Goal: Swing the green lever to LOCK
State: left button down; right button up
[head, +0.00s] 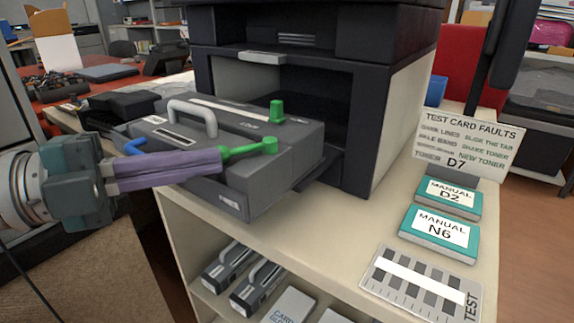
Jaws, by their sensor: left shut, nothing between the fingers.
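The green lever (249,149) lies along the front part of the dark grey toner cartridge (276,184), with a round knob at its right end. A separate green peg (277,111) stands upright farther back on the cartridge. My left gripper (218,161) has long purple fingers, shut with nothing between them. Its tips are at the lever's left end; I cannot tell whether they touch it. The fingers hide part of the cartridge's top. The small print on the cartridge is too small to read. My right gripper is not in view.
The cartridge has a pale carry handle (193,115) and a blue part (135,147) at its left. The dark printer (378,60) stands behind, its bay open. Manuals D2 (449,196) and N6 (440,232) and a test card (420,283) lie on the counter at right.

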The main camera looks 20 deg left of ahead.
pick_arm(q)
jog(key=shift+w+a+m+g+b, duration=0.3)
jog(key=shift+w+a+b, duration=0.2)
jog(key=shift+w, duration=0.05)
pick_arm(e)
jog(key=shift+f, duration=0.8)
